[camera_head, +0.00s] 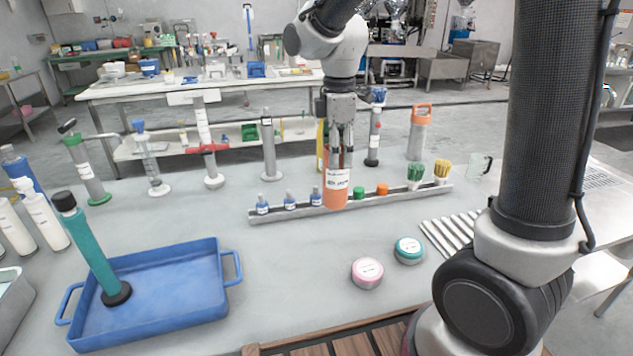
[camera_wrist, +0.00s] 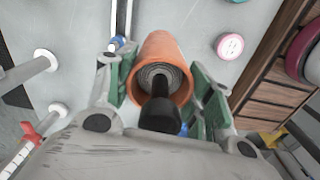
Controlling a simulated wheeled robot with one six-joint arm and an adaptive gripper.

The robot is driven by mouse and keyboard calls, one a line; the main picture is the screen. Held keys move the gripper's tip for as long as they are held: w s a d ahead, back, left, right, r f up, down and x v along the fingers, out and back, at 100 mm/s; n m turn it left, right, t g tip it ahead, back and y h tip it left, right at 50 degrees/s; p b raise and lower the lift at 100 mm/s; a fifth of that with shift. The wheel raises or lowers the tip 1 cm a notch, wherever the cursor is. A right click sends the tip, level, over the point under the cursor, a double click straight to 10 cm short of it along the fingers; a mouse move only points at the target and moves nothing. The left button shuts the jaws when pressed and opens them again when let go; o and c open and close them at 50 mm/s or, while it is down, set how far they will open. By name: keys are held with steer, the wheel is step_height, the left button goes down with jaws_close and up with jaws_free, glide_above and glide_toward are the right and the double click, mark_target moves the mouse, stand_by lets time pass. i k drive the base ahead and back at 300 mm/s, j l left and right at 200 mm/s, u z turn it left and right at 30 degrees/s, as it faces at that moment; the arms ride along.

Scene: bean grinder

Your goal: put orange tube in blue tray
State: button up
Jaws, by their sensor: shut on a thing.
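The orange tube (camera_head: 336,190) is upright, with a white label, at the rack near the middle of the table. It also shows in the wrist view (camera_wrist: 160,44) as an open orange cylinder with a dark rod in it. My gripper (camera_head: 340,155) points down and is shut on the tube. Its green-padded fingers (camera_wrist: 160,92) lie on both sides of it. I cannot tell whether the tube's base touches the rack or hangs just above it. The blue tray (camera_head: 185,285) lies at the front left of the table, well away from the tube.
A teal tube (camera_head: 92,245) with a dark base leans inside the tray's left part. The grey rack (camera_head: 400,198) holds small bottles and brushes. Pink (camera_head: 367,272) and teal (camera_head: 409,250) round jars lie front right. Tall grey stands line the back left. Table between tray and rack is clear.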

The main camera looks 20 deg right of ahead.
mark_target(158, 286)
steer(key=k+j, duration=0.1)
steer(key=j, duration=0.6)
steer(key=k+j, duration=0.1)
steer(key=j, duration=0.6)
steer(key=k+j, duration=0.1)
steer(key=j, duration=0.6)
